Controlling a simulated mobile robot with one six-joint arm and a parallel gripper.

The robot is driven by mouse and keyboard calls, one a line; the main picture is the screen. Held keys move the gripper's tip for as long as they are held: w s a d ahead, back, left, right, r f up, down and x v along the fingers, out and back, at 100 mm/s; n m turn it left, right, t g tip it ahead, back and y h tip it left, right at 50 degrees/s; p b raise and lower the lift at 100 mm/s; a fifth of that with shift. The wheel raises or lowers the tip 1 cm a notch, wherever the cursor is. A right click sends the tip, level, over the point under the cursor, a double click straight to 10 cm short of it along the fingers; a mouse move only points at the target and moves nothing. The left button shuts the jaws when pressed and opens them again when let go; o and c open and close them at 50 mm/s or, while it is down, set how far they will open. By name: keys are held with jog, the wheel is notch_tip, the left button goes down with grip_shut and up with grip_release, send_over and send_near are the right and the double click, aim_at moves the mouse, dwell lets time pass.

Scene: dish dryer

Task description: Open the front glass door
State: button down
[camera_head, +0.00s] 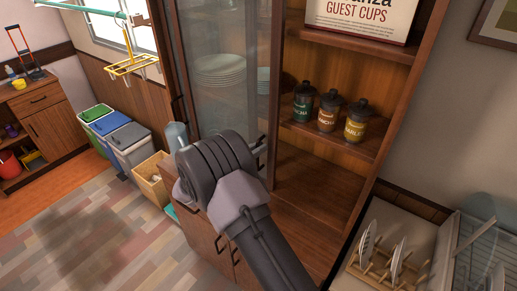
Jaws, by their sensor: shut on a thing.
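The glass door (235,75) has a dark wooden frame and covers the left part of a tall wooden cabinet (330,165). Stacked white plates (220,72) show through its pane. The cabinet's right part is uncovered, with its shelves in plain view. My gripper (260,147) is at the door's lower right edge, beside a dark handle, and is shut on what appears to be that handle. My thick wrist hides most of the fingers and the door's lower part, so the exact grip cannot be seen.
Three lidded jars (327,112) stand on the open shelf, under a guest cups sign (362,18). A dish rack (390,260) with plates is at the lower right. Bins (120,138) and a small wooden box (152,178) stand left of the cabinet. The floor at the left is free.

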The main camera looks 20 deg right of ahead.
jog(key=shift+w+a, duration=0.1)
dwell(0.3)
jog(key=c, duration=1.8)
grip_release()
jog(key=shift+o, duration=0.2)
jog(key=p+v, duration=0.2)
jog(key=v, duration=1.5)
jog(key=shift+a, duration=0.2)
